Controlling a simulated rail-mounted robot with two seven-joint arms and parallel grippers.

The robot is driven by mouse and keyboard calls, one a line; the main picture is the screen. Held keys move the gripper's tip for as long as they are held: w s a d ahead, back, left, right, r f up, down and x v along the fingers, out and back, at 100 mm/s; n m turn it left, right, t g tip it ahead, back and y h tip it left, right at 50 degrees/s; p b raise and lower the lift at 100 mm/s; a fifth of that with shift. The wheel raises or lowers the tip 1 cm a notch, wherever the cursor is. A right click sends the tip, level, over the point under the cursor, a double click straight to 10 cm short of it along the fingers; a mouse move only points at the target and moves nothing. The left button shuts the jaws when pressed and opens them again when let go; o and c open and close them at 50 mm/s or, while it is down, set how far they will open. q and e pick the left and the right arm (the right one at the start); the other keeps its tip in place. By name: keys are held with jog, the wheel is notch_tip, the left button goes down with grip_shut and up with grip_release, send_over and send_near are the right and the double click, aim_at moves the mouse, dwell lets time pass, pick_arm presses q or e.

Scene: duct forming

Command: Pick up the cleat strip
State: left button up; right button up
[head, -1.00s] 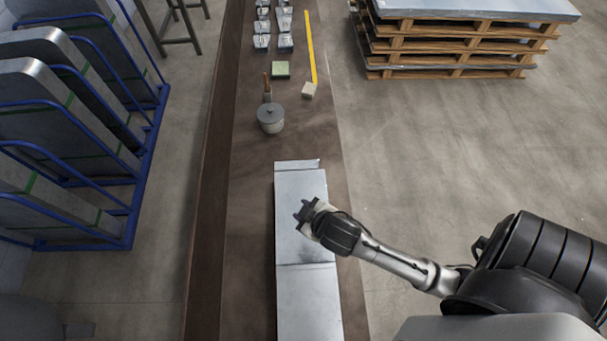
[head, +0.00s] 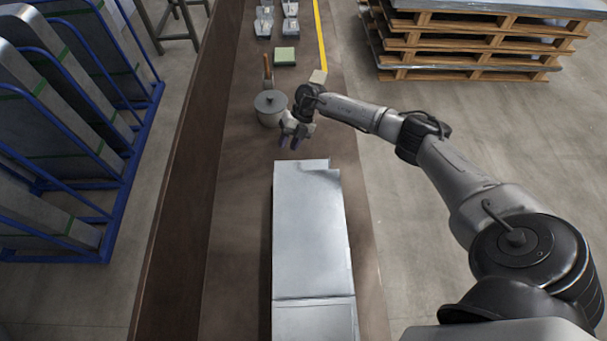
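My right gripper (head: 290,142) hangs over the bench just beyond the far end of the long grey sheet-metal duct piece (head: 309,230). Its fingers point down and are apart, with nothing visible between them. A thin metal edge (head: 318,164) shows at the duct's far end, close in front of the gripper. I cannot tell whether that edge is the cleat strip or part of the duct. No other piece is clearly the cleat strip. My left gripper is not in view.
A green-topped block (head: 285,56), a pale block (head: 317,77), a yellow strip (head: 321,37) and small metal pieces (head: 290,27) lie farther along the brown bench (head: 237,215). The bench's left side is clear.

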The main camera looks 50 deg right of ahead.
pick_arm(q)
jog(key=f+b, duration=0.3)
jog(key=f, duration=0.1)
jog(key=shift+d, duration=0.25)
pick_arm(e)
jog(key=s+d+m+g+h, duration=0.1)
jog(key=s+d+g+h, duration=0.15)
jog(key=d, duration=0.45)
jog(key=s+d+m+g+h, duration=0.1)
jog(key=s+d+g, duration=0.15)
jog(key=d, duration=0.45)
jog(key=shift+t, duration=0.5)
jog(key=x, duration=0.5)
jog(key=s+x, duration=0.1)
jog(key=x, duration=0.1)
jog(key=shift+a+f, duration=0.1)
jog(key=shift+f, duration=0.1)
jog(key=shift+s+x, duration=0.1)
jog(key=shift+x, duration=1.25)
jog(key=shift+s+x, duration=0.15)
jog(key=shift+x, duration=1.15)
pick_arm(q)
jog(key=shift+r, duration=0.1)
pick_arm(e)
jog(key=shift+r, duration=0.1)
jog(key=shift+c, duration=0.2)
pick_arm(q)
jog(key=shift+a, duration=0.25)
pick_arm(e)
grip_shut()
